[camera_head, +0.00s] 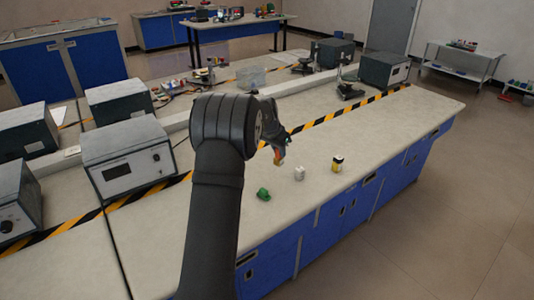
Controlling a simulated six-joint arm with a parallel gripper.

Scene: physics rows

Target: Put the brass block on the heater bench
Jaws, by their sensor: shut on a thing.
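My gripper (279,152) is above the pale benchtop (370,125), left of the picture's middle right. It is shut on a small orange and yellowish thing (279,158); its shape is partly hidden and I cannot tell for sure whether it is the brass block. A small yellow block with black parts (337,164) stands on the benchtop to the right of my gripper. I cannot tell which surface is the heater bench; no label shows.
A white piece (299,173) and a green piece (263,194) lie on the benchtop near its front edge. Grey instrument boxes (126,160) stand at left, behind black-and-yellow tape. Another box (384,70) stands at the back. The benchtop's right part is clear.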

